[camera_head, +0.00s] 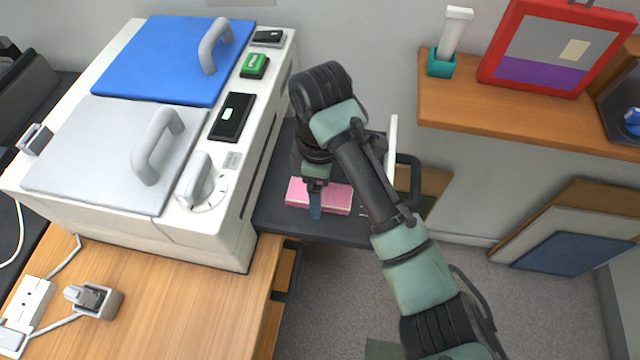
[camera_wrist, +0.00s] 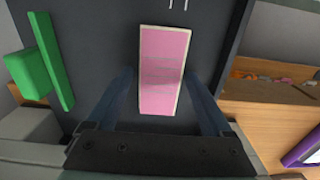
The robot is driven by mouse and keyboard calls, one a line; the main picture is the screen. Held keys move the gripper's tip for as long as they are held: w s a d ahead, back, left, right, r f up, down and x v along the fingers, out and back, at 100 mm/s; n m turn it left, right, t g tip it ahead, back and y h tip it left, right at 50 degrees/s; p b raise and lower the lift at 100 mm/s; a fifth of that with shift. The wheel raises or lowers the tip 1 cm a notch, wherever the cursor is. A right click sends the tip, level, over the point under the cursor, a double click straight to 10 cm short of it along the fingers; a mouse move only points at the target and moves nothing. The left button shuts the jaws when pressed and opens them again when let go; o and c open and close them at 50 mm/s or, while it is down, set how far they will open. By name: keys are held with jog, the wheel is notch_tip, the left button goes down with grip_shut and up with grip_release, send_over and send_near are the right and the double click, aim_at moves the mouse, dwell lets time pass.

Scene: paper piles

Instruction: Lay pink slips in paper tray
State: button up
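The pink slips (camera_head: 330,196) form a small pale-edged stack lying on a dark flat surface (camera_head: 270,210), to the right of the white machine. The stack (camera_wrist: 163,70) also shows upright in the middle of the wrist view. My gripper (camera_head: 316,205) points down at the stack, with one bluish finger in front of it in the head view. In the wrist view my gripper (camera_wrist: 161,78) is open, with one finger on each side of the slips and narrow gaps showing. Whether this dark surface is the paper tray, I cannot tell.
The white machine (camera_head: 255,170) with blue (camera_head: 150,60) and grey (camera_head: 95,150) lids stands left. A wooden shelf (camera_head: 520,115) holds a red-framed panel (camera_head: 530,55) at right. A green piece (camera_wrist: 52,75) lies left of the slips in the wrist view. Boards lean against the wall (camera_head: 570,225).

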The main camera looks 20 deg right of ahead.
jog(key=shift+o, duration=0.6)
notch_tip(320, 180, up, 12)
jog(key=p, duration=0.6)
jog(key=shift+r, duration=0.2)
